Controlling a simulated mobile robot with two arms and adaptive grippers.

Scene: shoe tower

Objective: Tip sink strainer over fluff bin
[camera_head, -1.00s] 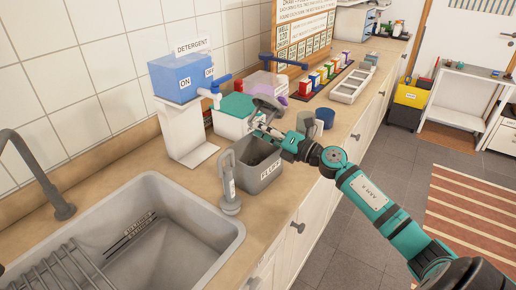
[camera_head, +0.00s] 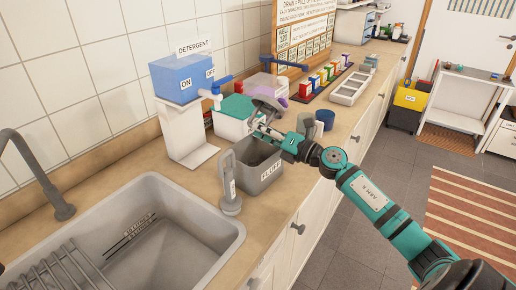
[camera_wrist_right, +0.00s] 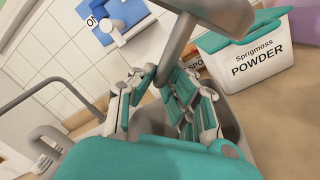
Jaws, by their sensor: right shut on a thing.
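The grey fluff bin (camera_head: 252,177), an open box labelled FLUFF, stands on the counter to the right of the sink. My right gripper (camera_head: 262,130) is over the far side of the bin and shut on the handle of the grey sink strainer (camera_head: 268,102). In the wrist view the fingers (camera_wrist_right: 165,95) close around the strainer's handle, and the strainer's head (camera_wrist_right: 218,12) is up above them, tilted. The bin's rim (camera_wrist_right: 233,125) shows behind the fingers. I cannot see inside the strainer. My left gripper is not in view.
A blue detergent dispenser (camera_head: 180,77) on a white stand is left of the bin. A white powder box with green lid (camera_head: 232,125) stands behind it. A grey upright-handled object (camera_head: 229,190) stands between sink (camera_head: 160,187) and bin. Blue-grey cups (camera_head: 325,118) are right of the gripper.

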